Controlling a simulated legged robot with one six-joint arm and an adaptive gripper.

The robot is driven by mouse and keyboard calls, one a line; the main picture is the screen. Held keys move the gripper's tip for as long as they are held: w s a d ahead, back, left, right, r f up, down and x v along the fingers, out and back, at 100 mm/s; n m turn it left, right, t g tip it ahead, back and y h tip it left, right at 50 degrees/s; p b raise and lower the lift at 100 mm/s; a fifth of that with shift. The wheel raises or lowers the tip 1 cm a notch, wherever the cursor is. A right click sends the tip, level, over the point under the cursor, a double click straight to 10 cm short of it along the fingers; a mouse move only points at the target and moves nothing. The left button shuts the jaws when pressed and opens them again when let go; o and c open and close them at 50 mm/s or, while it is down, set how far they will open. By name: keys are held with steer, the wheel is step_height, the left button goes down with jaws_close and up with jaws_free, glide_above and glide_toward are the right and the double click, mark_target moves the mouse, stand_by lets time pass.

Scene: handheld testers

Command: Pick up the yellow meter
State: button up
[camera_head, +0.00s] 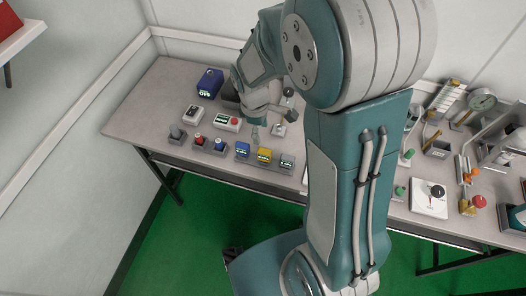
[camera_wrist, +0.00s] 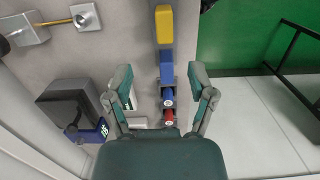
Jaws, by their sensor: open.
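The yellow meter (camera_head: 264,155) stands near the front edge of the table, in a row between a blue meter (camera_head: 242,149) and a grey meter (camera_head: 287,160). In the wrist view the yellow meter (camera_wrist: 164,25) is at the top, ahead of my fingertips and apart from them. The blue meter (camera_wrist: 166,68) shows below it, between the lines of my two fingers. My gripper (camera_wrist: 160,74) is open, with nothing seen held. In the head view my gripper (camera_head: 266,118) hangs above the table behind the row, partly hidden by my arm.
A blue device (camera_head: 210,82) stands at the back left, with a white box with a red button (camera_head: 234,122) nearer. Red and blue small items (camera_wrist: 168,108) line up below the blue meter. A gauge (camera_head: 482,99) stands at right. Green floor (camera_head: 210,205) lies beyond the table edge.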

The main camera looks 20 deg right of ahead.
mark_target(264, 151)
steer(key=f, duration=0.7)
steer(key=shift+s+d, duration=0.1)
steer(key=shift+s, duration=0.2)
steer(key=f, duration=0.3)
steer(key=d+f, duration=0.1)
steer(key=shift+s+f, duration=0.2)
steer(key=shift+s, duration=0.2)
steer(key=shift+a, duration=0.1)
jaws_close()
